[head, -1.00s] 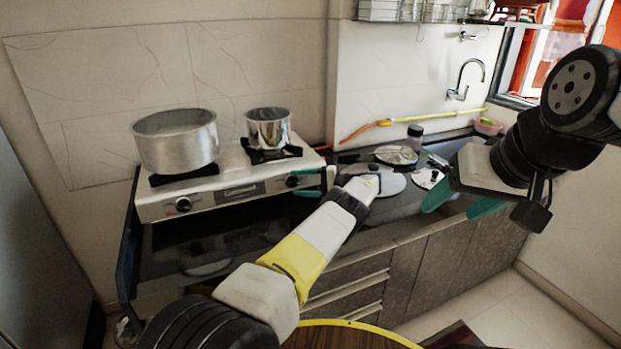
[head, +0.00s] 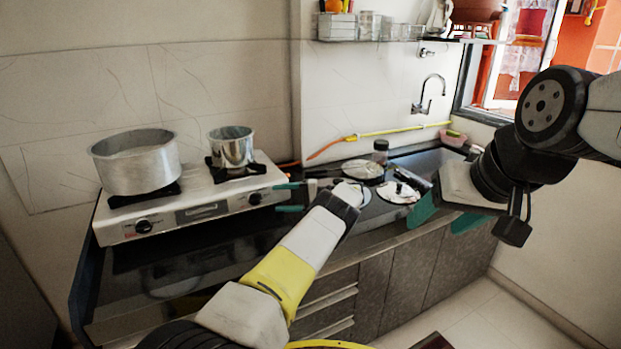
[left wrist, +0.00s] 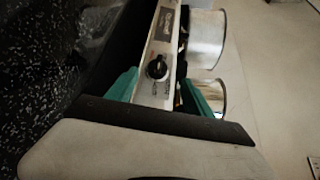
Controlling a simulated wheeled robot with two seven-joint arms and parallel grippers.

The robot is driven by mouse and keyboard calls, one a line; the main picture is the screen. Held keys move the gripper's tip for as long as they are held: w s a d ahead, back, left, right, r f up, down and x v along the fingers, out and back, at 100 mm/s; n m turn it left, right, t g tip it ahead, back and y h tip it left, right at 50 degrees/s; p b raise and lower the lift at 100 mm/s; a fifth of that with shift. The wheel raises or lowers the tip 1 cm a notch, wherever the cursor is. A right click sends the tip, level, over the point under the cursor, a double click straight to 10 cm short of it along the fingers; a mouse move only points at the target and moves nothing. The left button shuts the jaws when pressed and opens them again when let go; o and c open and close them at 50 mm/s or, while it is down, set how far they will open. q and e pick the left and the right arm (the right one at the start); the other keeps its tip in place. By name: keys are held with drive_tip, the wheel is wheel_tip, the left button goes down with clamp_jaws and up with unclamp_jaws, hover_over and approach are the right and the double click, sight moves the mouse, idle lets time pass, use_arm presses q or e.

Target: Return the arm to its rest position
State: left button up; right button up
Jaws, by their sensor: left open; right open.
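My left gripper (head: 290,197) is open at the right end of the stove's front in the head view. Its teal fingertips point left. In the left wrist view its fingers (left wrist: 158,90) are spread, with the stove's knob and front panel showing between them. I see nothing held there; whether the fingers touch the stove is unclear. My right gripper (head: 448,214) is open and empty, with teal fingers pointing down-left, in front of the counter's right part. Its arm comes in from the right edge.
The white stove (head: 205,213) carries a large pot (head: 137,165) and a smaller pot (head: 231,150). Metal lids (head: 398,192), a dark jar (head: 381,152) and a pink basket (head: 453,138) are on the dark counter. Floor (head: 480,305) is clear at right.

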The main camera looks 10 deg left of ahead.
use_arm(q)
drive_tip(key=s+a+r+n+g+h, duration=0.1)
drive_tip(key=s+a+r+h, duration=0.2)
drive_tip(key=a+r+h, duration=0.45)
drive_tip(key=s+r+n+h, duration=0.1)
drive_tip(key=s+r+h, duration=0.2)
drive_tip(key=s+r, duration=0.7)
drive_tip(key=s+d+r+t+h, duration=0.25)
drive_tip(key=s+d+r, duration=0.2)
drive_tip(key=s, duration=0.35)
drive_tip(key=s+d+r+t+h, duration=0.25)
drive_tip(key=s+d+r, duration=0.2)
drive_tip(key=s, duration=0.35)
drive_tip(key=s+d+t+h, duration=0.1)
drive_tip(key=s+d, duration=0.2)
drive_tip(key=s, duration=0.4)
drive_tip(key=s+d+t+h, duration=0.1)
drive_tip(key=s+d+h, duration=0.1)
drive_tip(key=s, duration=0.6)
drive_tip(key=shift+s+d+f+m+t, duration=0.15)
drive_tip(key=shift+d+f+m+t, duration=0.2)
drive_tip(key=shift+d, duration=0.35)
